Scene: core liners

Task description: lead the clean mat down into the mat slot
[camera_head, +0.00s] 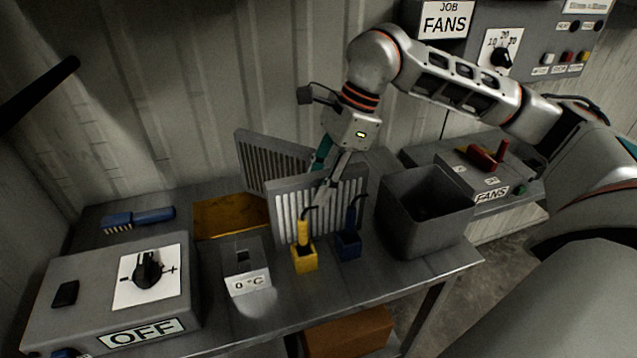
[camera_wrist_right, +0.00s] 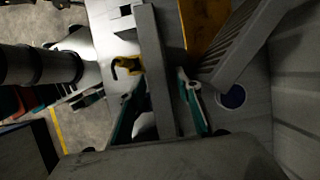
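A grey slatted mat (camera_head: 345,200) stands about upright near the middle of the table. A second slatted mat (camera_head: 262,163) stands behind it to the left; which is the clean one I cannot tell for sure. My right gripper (camera_head: 322,178) comes from above at the front mat's top edge, one finger on each side. In the right wrist view the mat's edge (camera_wrist_right: 156,75) runs between the fingers (camera_wrist_right: 160,85), which close in on it near their tips. The front mat's lower edge and the slot under it are hidden by small blocks. My left gripper is not seen.
A grey bin (camera_head: 425,215) stands to the right, a 0 °C box (camera_head: 243,262) to the left. A yellow tray (camera_head: 228,216) and blue brush (camera_head: 138,219) lie further left.

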